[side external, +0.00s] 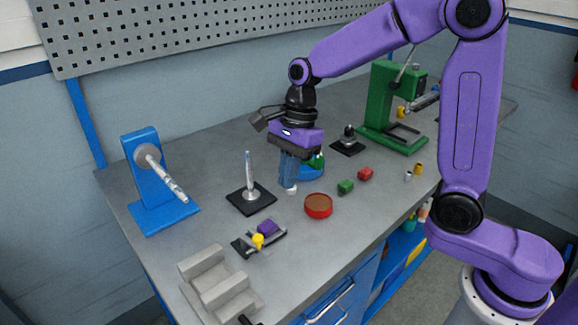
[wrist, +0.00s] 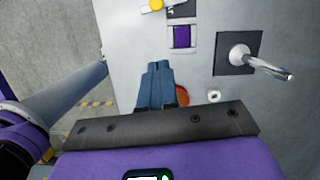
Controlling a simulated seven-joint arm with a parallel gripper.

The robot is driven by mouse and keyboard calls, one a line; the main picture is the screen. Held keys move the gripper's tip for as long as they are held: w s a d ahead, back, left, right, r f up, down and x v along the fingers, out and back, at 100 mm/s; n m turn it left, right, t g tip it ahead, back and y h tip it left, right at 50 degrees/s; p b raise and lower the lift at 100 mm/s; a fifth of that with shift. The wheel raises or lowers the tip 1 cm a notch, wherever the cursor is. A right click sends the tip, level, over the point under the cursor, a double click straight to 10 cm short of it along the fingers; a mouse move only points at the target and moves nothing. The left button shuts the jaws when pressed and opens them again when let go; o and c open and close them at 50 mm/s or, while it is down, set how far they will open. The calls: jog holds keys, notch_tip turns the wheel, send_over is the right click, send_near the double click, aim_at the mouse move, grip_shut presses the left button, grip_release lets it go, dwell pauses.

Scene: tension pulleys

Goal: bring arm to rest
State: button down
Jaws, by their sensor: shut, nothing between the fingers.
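My gripper (side external: 289,184) hangs pointing down over the middle of the grey bench in the side external view. Its blue fingers are together and hold nothing. They also show side by side in the wrist view (wrist: 156,68). A small white ring-like part (side external: 291,190) lies at or just below the fingertips in the side view; in the wrist view the white part (wrist: 214,95) is to the right of the fingers, apart from them. A red round dish (side external: 318,206) sits to the right of the fingers and is partly hidden behind them in the wrist view.
A black base with an upright metal post (side external: 250,187) stands left of my gripper. A blue stand (side external: 150,175) is at far left, a green press (side external: 395,105) at back right. Green (side external: 345,187) and red (side external: 365,174) blocks lie right. A grey stepped block (side external: 215,280) is at front.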

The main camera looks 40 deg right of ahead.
jog(key=shift+v, duration=0.8)
jog(key=s+d+f+n+h, duration=0.1)
jog(key=s+d+n, duration=0.4)
jog(key=s+n, duration=0.7)
jog(key=s+d+f+n+h, duration=0.1)
jog(key=s+d+n, duration=0.4)
jog(key=s+n, duration=0.7)
jog(key=f+n, duration=0.1)
jog(key=n, duration=0.4)
jog(key=shift+s, duration=0.4)
